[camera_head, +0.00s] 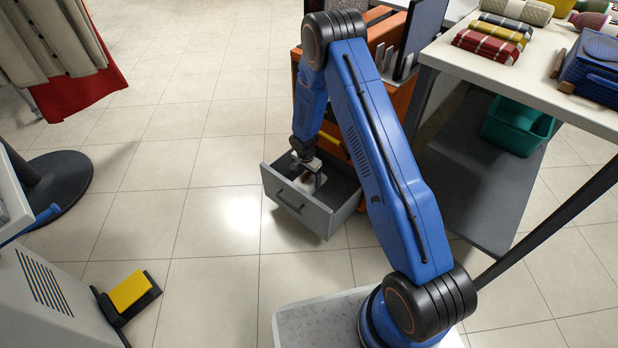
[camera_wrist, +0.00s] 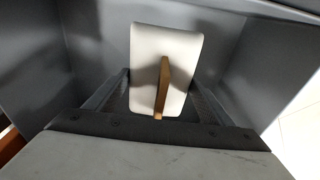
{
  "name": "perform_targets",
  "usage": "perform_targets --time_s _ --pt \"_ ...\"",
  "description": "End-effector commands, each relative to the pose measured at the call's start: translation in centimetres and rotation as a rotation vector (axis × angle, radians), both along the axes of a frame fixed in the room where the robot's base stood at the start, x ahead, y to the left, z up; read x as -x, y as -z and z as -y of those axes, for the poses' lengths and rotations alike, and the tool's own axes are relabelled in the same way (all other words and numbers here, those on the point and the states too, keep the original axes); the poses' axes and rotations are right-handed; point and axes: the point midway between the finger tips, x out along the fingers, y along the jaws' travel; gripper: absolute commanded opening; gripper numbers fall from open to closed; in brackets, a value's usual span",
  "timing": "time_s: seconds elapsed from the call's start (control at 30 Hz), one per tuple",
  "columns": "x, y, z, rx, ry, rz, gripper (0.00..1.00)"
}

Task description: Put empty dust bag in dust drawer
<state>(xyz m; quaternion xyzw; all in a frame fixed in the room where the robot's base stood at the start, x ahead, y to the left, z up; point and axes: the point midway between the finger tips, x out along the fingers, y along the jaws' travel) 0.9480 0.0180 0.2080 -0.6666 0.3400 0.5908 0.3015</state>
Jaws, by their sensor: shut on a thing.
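The open grey dust drawer (camera_head: 298,207) sticks out from an orange cabinet in the head view. Its grey inner walls (camera_wrist: 40,75) surround my gripper in the wrist view. My gripper (camera_wrist: 160,97) points down into the drawer and is shut on the dust bag (camera_wrist: 145,55), a flat cream-white piece with a tan strip on it. In the head view my gripper (camera_head: 312,180) and the pale bag show inside the drawer's outline. I cannot tell whether the bag touches the drawer floor.
The orange cabinet (camera_head: 398,100) stands behind the drawer. A table (camera_head: 455,52) with folded cloths and a lower shelf (camera_head: 480,160) with a teal bin (camera_head: 515,128) is on the right. A yellow pedal (camera_head: 129,290) is at lower left. Tiled floor left of the drawer is clear.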

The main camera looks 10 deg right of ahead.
Motion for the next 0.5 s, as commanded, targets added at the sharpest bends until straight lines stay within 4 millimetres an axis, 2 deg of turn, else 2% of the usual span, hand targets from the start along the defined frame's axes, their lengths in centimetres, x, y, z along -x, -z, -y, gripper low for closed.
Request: perform_targets --time_s 0.23,0.27,0.33,0.5 --pt "-0.01 0.41 -0.01 0.000 -0.001 0.000 0.51" --pt "0.00 0.42 0.00 0.000 -0.001 0.000 0.78" --pt "0.00 0.41 0.00 0.000 -0.001 0.000 0.94" --pt "0.01 0.42 0.00 0.000 -0.001 0.000 0.94"
